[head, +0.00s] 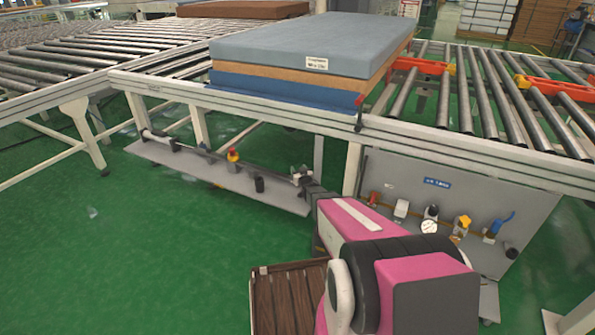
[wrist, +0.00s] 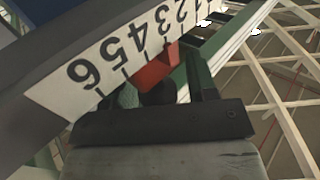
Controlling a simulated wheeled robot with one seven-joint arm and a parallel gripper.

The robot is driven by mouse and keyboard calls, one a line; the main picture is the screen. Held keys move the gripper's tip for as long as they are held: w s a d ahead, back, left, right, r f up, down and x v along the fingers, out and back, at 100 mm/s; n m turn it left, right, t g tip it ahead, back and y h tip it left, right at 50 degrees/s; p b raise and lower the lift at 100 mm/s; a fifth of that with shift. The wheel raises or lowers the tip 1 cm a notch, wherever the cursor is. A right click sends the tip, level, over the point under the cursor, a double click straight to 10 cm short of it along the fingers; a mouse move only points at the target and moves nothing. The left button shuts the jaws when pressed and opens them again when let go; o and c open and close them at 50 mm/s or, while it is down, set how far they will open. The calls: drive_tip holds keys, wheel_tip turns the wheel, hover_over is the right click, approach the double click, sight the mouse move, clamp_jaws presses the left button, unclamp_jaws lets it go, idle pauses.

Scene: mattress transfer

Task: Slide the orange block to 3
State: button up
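The orange block (wrist: 155,68), which looks red-orange, sits at the edge of a white number scale (wrist: 122,45) in the wrist view. The scale runs diagonally, with 6 at lower left and the smaller numbers toward upper right. The block is beside the 3-to-4 stretch; its exact reading is hard to tell. A dark rounded knob (wrist: 158,93) shows just below it. My gripper (wrist: 165,85) has its fingers apart on either side of the knob, with a visible gap at the right finger. In the head view, my gripper is small beyond my pink arm, and I cannot make out the block.
A roller conveyor (head: 465,150) crosses the back, carrying a blue-grey mattress (head: 300,45). Below it are a low grey shelf (head: 200,170) with knobs and an upright grey panel (head: 400,180) with several valves and switches. Open green floor (head: 120,250) lies at left.

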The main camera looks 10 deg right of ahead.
drive_tip(key=shift+s, duration=0.1)
drive_tip(key=s+d, duration=0.1)
drive_tip(key=s, duration=0.9)
drive_tip(key=shift+s+d, duration=0.25)
drive_tip(key=shift+d, duration=0.1)
drive_tip(key=shift+r, duration=0.1)
drive_tip(key=s+a+r+g+h, duration=0.1)
drive_tip(key=s+r+g, duration=0.2)
drive_tip(key=s+g, duration=0.3)
drive_tip(key=s+a+r+m+g+h, duration=0.1)
drive_tip(key=s+r+g, duration=0.3)
drive_tip(key=s, duration=0.7)
drive_tip(key=s+a+r+g, duration=0.1)
drive_tip(key=s+r+g, duration=0.3)
drive_tip(key=s+g, duration=0.3)
drive_tip(key=shift+s+m+g+h, duration=0.4)
drive_tip(key=shift+s, duration=0.7)
drive_tip(key=shift+f, duration=0.1)
drive_tip(key=shift+c, duration=0.4)
